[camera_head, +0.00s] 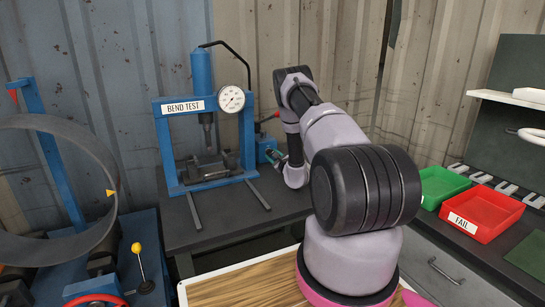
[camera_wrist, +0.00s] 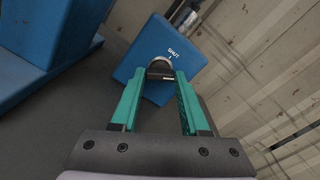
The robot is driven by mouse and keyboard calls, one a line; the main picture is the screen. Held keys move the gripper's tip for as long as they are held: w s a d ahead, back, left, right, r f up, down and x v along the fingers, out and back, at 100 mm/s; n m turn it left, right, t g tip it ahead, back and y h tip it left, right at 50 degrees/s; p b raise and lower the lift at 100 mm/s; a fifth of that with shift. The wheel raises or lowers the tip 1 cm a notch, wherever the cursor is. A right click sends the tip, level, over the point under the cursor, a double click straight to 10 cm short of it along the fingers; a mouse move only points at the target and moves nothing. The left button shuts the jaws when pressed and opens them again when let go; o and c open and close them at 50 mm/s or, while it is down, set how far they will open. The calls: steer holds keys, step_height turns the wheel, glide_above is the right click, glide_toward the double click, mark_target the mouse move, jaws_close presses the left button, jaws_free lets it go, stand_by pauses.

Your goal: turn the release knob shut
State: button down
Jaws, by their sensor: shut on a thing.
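The release knob (camera_wrist: 160,64) is a small dark, round knob with a pale rim on the face of a blue pump block (camera_wrist: 138,60). A "SHUT" label with a small mark is printed on the block just above the knob. My gripper (camera_wrist: 160,80) has its two green fingers at the knob, one on each side, shut on it. In the head view my gripper (camera_head: 275,156) reaches the blue block (camera_head: 264,146) at the right side of the bend test press. There the knob is too small and covered to make out.
The blue press frame (camera_head: 165,150), with its dial gauge (camera_head: 231,99), stands left of my gripper on the dark bench (camera_head: 225,222). Green (camera_head: 440,185) and red "FAIL" (camera_head: 482,212) trays lie far right.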

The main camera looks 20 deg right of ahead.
steer(key=n, duration=0.5)
steer(key=shift+n, duration=0.3)
steer(key=n, duration=0.5)
steer(key=shift+n, duration=0.3)
steer(key=shift+c, duration=2)
jaws_free()
steer(key=shift+s, duration=0.1)
steer(key=s, duration=1)
steer(key=shift+s+d, duration=0.15)
steer(key=shift+s, duration=0.15)
